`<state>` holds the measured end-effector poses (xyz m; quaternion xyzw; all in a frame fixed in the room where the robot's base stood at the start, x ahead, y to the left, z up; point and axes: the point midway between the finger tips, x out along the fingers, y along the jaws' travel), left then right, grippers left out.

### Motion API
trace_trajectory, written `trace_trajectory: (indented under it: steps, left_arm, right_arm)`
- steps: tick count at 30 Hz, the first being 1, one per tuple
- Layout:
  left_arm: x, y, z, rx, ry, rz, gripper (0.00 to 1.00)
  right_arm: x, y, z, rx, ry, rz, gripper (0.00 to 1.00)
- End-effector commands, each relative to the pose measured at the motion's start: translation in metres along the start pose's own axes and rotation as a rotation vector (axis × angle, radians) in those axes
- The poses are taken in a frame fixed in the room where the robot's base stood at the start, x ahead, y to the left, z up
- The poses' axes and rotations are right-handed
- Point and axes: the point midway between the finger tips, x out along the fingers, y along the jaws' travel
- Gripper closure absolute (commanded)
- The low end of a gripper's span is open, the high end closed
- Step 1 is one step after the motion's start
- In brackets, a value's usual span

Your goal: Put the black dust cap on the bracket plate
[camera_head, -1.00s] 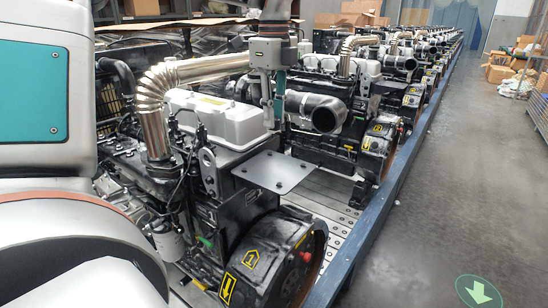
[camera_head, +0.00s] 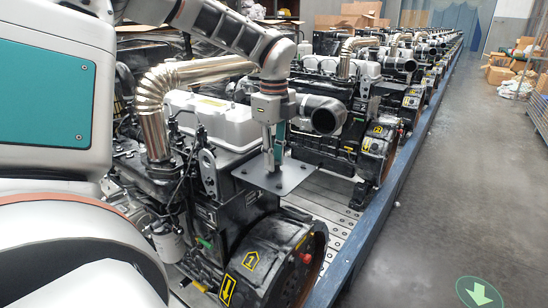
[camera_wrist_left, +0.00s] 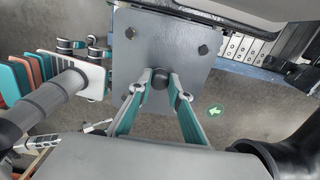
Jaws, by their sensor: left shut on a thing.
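The grey bracket plate (camera_head: 299,174) juts out flat from the nearest engine, above its flywheel. It also shows in the left wrist view (camera_wrist_left: 168,42), with dark bolts or holes near its corners. My left gripper (camera_head: 272,166) points straight down over the middle of the plate. In the left wrist view my left gripper (camera_wrist_left: 161,77) is shut on the small round black dust cap (camera_wrist_left: 160,80). The cap is over the plate; I cannot tell whether it touches it. In the head view the cap is mostly hidden at the fingertips. My right gripper is not in view.
A white engine cover (camera_head: 222,122) and a shiny bent pipe (camera_head: 153,105) stand left of the plate. A black hose elbow (camera_head: 326,118) is close behind my left gripper. More engines line the blue-edged conveyor (camera_head: 372,215).

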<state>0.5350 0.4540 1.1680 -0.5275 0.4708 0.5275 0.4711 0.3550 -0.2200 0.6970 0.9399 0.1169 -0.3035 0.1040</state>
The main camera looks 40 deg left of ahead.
Motion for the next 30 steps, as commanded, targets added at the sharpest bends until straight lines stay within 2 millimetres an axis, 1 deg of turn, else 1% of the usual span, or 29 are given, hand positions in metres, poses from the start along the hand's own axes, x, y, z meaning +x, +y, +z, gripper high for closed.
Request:
trace_trajectory:
  steps: [5,6,7,17,20,23,26,30]
  left_arm:
    - [0.002,0.000,0.000,0.000,0.000,-0.001,1.00]
    - [0.001,0.000,0.000,0.000,0.000,0.000,0.71]
    - [0.001,0.000,0.000,0.000,0.000,0.000,0.65]
    - [0.001,0.000,0.000,0.000,0.000,0.000,0.65]
    - [-0.003,-0.001,0.000,0.000,0.000,-0.001,0.65]
    - [-0.015,-0.001,0.000,-0.001,-0.001,-0.004,0.65]
    - [-0.033,-0.001,0.000,-0.001,0.001,-0.006,0.65]
    - [-0.064,-0.001,0.000,-0.001,0.001,-0.005,0.65]
  right_arm:
    - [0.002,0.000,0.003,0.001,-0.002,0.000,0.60]
    - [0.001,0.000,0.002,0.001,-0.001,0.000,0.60]
    - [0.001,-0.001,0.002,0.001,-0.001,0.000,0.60]
    - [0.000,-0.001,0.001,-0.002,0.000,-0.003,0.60]
    - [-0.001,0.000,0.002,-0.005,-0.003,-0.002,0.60]
    - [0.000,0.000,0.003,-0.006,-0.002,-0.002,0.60]
    - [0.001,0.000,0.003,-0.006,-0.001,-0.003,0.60]
    - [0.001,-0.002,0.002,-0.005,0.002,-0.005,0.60]
